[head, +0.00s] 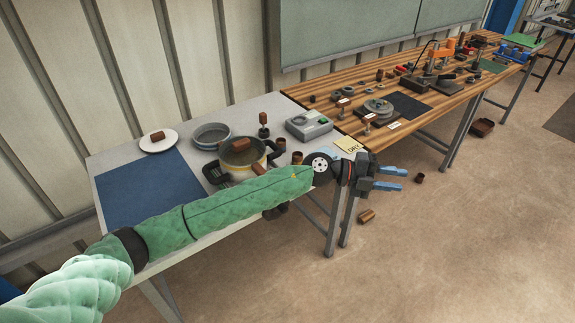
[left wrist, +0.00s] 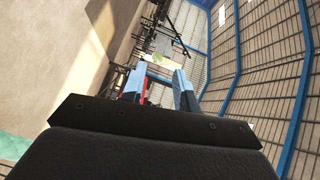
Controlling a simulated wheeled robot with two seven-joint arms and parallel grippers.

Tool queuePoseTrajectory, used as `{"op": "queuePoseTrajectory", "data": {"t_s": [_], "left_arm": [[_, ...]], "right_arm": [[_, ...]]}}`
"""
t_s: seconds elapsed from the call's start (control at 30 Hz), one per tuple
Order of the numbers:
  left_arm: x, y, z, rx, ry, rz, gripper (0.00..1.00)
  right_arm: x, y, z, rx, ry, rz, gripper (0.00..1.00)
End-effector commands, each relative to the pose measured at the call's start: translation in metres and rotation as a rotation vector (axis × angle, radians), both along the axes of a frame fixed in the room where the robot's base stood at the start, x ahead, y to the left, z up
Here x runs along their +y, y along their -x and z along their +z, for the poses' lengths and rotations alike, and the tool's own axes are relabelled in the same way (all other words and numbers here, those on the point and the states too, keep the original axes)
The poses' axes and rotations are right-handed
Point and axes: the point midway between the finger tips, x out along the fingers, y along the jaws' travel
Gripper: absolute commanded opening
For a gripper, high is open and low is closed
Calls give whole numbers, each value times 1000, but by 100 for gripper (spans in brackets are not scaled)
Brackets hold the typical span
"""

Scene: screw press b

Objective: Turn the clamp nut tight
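My left arm reaches across the white table, and its gripper (head: 403,179) is past the table's right front corner, in the air over the floor. Its two blue fingers are apart with nothing between them; the left wrist view also shows them spread and empty (left wrist: 160,76). I cannot single out the clamp nut. A grey round stacked device (head: 378,107) stands on the wooden bench, and orange-and-black devices (head: 441,56) stand farther back on it; all are well away from the gripper. My right gripper is not in view.
The white table holds a blue mat (head: 150,187), a plate (head: 158,141), a grey pan (head: 211,134), a pot (head: 243,150) and a grey box (head: 309,125). A dark mat (head: 408,106) lies on the wooden bench (head: 345,88). Brown pieces (head: 367,216) lie on the otherwise open floor.

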Motion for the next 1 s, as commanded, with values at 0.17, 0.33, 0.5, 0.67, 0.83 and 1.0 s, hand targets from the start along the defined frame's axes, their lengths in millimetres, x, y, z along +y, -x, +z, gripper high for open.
{"op": "queuePoseTrajectory", "data": {"t_s": [0.17,0.33,0.5,0.67,0.83,1.0], "left_arm": [[16,-21,-36,-106,-267,-110,31],[53,-55,-68,-183,-548,-175,31],[108,-101,-86,-239,-847,-194,31],[174,-151,-85,-268,-1132,-169,31],[233,-192,-71,-272,-1365,-119,31],[262,-209,-61,-270,-1474,-88,31]], "right_arm": [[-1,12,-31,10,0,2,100],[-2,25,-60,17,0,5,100],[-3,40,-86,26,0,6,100],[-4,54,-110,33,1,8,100],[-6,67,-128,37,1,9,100],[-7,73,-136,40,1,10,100]]}}
